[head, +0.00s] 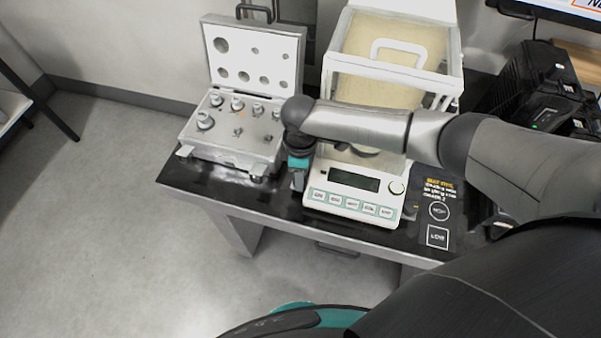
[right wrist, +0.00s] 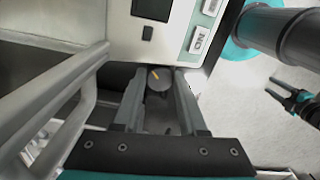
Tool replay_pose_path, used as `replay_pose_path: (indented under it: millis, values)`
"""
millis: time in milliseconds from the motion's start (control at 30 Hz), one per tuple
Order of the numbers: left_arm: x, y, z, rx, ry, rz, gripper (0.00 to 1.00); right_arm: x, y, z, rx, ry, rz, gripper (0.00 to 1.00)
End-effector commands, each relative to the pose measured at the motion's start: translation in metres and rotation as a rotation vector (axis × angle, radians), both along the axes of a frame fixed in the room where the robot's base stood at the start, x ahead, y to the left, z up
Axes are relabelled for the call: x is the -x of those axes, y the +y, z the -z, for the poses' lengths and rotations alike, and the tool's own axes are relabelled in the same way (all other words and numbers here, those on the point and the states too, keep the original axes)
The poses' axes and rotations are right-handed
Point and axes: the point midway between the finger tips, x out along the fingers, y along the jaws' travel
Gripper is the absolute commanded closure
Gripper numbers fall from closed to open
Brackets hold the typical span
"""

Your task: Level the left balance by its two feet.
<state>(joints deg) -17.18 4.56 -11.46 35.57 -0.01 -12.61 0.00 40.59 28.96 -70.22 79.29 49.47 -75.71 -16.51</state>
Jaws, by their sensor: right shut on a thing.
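The balance (head: 353,200) is a white instrument with a display and a row of keys at its front, and a glass draft shield behind. It stands on the dark table. My right gripper (head: 297,185) reaches down at its front left corner. In the right wrist view its fingers (right wrist: 158,100) close around a round dark foot (right wrist: 158,76) with a yellow mark, beside the balance housing (right wrist: 150,50). The other foot and any level bubble cannot be made out. My left gripper (right wrist: 283,92) shows small at the right of the wrist view, fingers apart, empty, over the floor.
An open case of weights (head: 235,125) stands just left of the balance. A dark label plate (head: 438,210) with printed circle and square lies at the right. Black equipment (head: 545,95) stands farther right. The table's front edge (head: 330,235) is close, with open floor before it.

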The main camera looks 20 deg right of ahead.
Motion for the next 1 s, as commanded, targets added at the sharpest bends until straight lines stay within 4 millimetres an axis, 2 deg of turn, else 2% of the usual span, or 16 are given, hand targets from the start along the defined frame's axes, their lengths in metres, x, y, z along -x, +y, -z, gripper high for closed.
replay_pose_path:
  millis: [267, 633, 1000]
  values:
    - [0.0, 0.0, -0.005, 0.0, 0.0, 0.0, 0.5, 0.0, 0.001, -0.002, -0.001, 0.0, 0.025, 1.0]
    - [0.0, 0.0, -0.042, 0.0, 0.001, 0.0, 0.5, 0.0, 0.002, -0.004, -0.003, 0.001, 0.303, 1.0]
    - [0.0, 0.0, -0.046, 0.0, 0.001, 0.0, 0.5, 0.0, 0.001, -0.001, -0.002, -0.001, 0.376, 1.0]
